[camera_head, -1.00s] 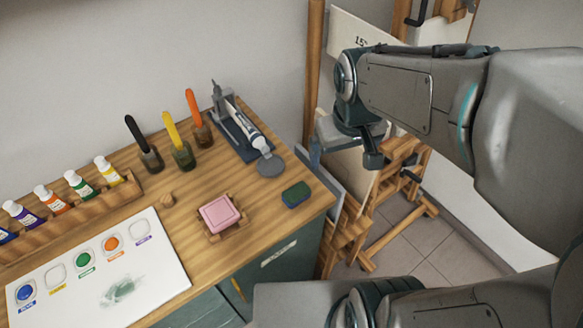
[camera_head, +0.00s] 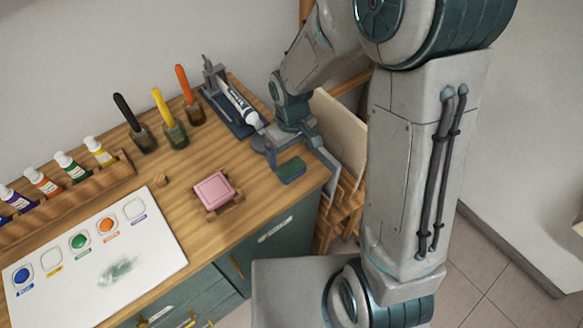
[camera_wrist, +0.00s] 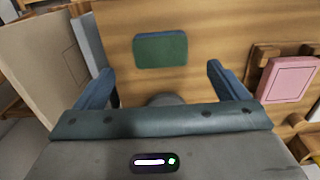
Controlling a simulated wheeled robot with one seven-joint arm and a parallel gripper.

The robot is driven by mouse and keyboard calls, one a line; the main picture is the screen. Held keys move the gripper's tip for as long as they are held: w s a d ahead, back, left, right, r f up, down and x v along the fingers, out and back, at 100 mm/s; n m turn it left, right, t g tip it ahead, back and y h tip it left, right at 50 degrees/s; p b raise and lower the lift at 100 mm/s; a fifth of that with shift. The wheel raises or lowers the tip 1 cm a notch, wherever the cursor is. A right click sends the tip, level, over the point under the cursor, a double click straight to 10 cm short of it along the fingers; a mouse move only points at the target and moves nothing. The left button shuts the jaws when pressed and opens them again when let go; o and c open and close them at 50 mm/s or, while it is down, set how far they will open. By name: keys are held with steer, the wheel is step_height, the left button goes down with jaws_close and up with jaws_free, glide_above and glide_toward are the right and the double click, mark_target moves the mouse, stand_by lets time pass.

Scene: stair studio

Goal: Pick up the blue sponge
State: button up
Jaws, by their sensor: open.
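The blue sponge (camera_head: 291,172) lies flat near the right end of the wooden tabletop, with a green top face and blue sides. In the wrist view the sponge (camera_wrist: 160,50) shows its green face, ahead of my gripper and roughly centred between its fingers. My gripper (camera_head: 292,155) is just behind the sponge in the head view and appears above the tabletop. In the wrist view my gripper (camera_wrist: 161,72) is open, with two blue fingers spread apart and nothing between them. I cannot tell its exact height above the sponge.
A pink block (camera_head: 214,189) on a small wooden stand lies left of the sponge. A tube in a grey holder (camera_head: 232,108) stands behind, near several brush jars. A pale panel (camera_wrist: 45,60) leans beside the table edge. Bare tabletop (camera_head: 262,208) lies in front.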

mark_target(292, 167)
steer(key=shift+s+f+p, duration=0.1)
steer(key=shift+f+p, duration=0.5)
steer(key=shift+f, duration=2.8)
steer(key=c, duration=1)
